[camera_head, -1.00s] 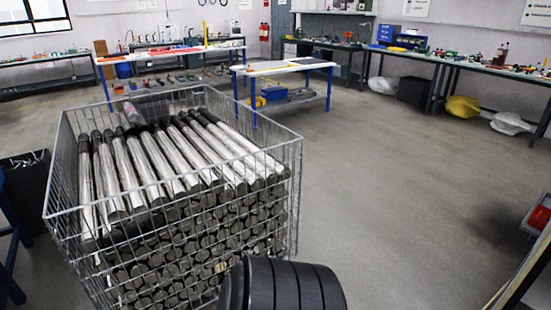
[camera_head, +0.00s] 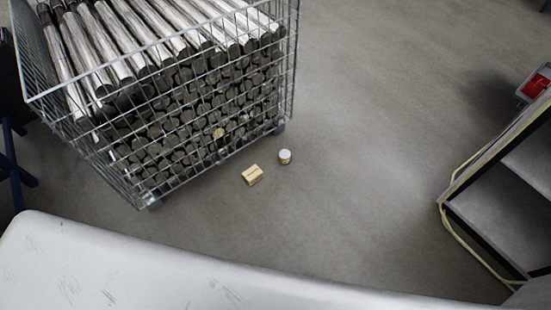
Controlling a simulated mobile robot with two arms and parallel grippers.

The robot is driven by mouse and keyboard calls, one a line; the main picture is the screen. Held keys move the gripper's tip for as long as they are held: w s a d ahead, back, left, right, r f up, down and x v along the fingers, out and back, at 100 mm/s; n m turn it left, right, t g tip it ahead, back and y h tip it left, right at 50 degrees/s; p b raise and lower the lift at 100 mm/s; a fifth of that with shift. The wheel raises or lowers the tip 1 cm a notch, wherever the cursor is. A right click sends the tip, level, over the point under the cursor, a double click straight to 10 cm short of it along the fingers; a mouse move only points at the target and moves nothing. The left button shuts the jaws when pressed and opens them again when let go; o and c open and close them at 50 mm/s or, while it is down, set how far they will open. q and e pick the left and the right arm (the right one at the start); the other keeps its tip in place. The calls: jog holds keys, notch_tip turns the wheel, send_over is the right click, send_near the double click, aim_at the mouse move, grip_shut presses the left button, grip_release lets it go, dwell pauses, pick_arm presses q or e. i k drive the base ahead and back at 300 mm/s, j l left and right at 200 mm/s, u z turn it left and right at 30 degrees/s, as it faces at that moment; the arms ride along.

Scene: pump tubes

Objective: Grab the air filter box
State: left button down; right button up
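A small tan box (camera_head: 252,175), likely the air filter box, lies on the grey floor just in front of the wire cage. A small white-topped can (camera_head: 285,156) stands on the floor to its right, a little apart from it. Any print on the box is too small to read. Neither of my grippers shows in the head view.
A wire cage (camera_head: 143,200) full of metal tubes stands at the upper left. A pale, scratched surface (camera_head: 150,270) fills the bottom edge. A dark shelf unit (camera_head: 500,205) and a red object (camera_head: 537,86) are at the right. The floor between is clear.

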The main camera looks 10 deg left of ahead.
aim_at(253, 174)
jog(key=u, duration=0.65)
jog(key=i+u, duration=0.25)
jog(key=i, duration=0.2)
jog(key=i+u, duration=0.3)
jog(key=i, duration=0.15)
jog(key=i+l+u, duration=0.25)
jog(key=i, duration=0.2)
